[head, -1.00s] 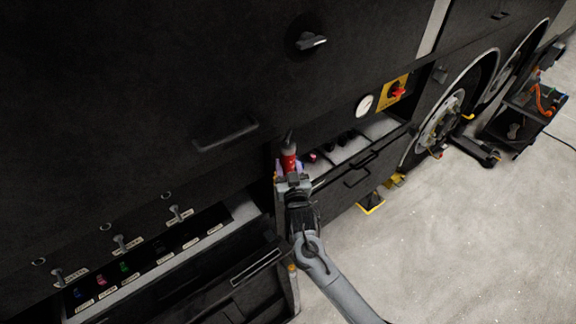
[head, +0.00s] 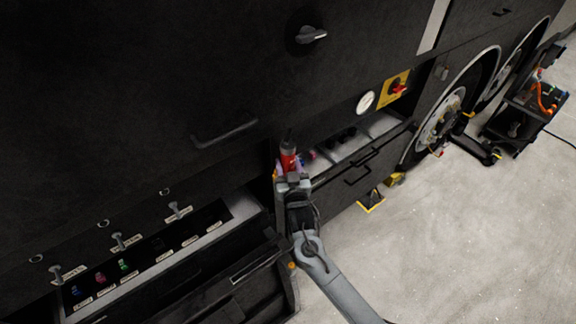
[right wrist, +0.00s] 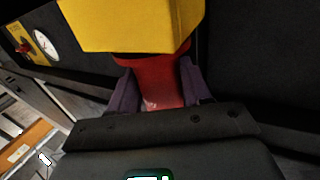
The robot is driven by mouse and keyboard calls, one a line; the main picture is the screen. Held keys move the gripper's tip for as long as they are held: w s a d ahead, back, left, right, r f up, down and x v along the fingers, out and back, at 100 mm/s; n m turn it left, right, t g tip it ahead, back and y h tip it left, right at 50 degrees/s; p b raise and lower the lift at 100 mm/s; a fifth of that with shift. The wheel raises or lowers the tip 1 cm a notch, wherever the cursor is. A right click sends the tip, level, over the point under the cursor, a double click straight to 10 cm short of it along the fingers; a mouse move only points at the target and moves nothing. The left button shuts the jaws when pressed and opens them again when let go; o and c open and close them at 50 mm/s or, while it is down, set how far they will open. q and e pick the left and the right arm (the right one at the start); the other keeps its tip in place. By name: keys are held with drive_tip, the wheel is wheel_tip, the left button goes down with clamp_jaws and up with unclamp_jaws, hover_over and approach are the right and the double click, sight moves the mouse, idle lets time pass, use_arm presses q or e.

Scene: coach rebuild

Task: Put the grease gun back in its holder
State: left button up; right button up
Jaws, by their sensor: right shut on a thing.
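My right gripper (head: 290,175) is shut on a red cylindrical tool, which I take to be the grease gun (head: 288,158). In the head view its dark tip points up, and it is in front of the dark coach side. In the right wrist view the purple fingers close on both sides of the red body (right wrist: 158,85), and a yellow block-like part (right wrist: 130,25) is right beyond it. I cannot tell whether the yellow part belongs to the tool. I cannot make out the holder for certain. My left gripper is not in view.
An open compartment (head: 215,228) with labelled slots and small coloured items lies at lower left. A gauge (head: 366,101) and a red switch on a yellow plate (head: 396,88) are right of the gripper. A wheel (head: 440,120) and a tool cart (head: 525,112) stand farther right.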

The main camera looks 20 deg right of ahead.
drive_tip(key=o, duration=1.2)
drive_tip(key=shift+r, duration=0.1)
drive_tip(key=shift+o, duration=0.2)
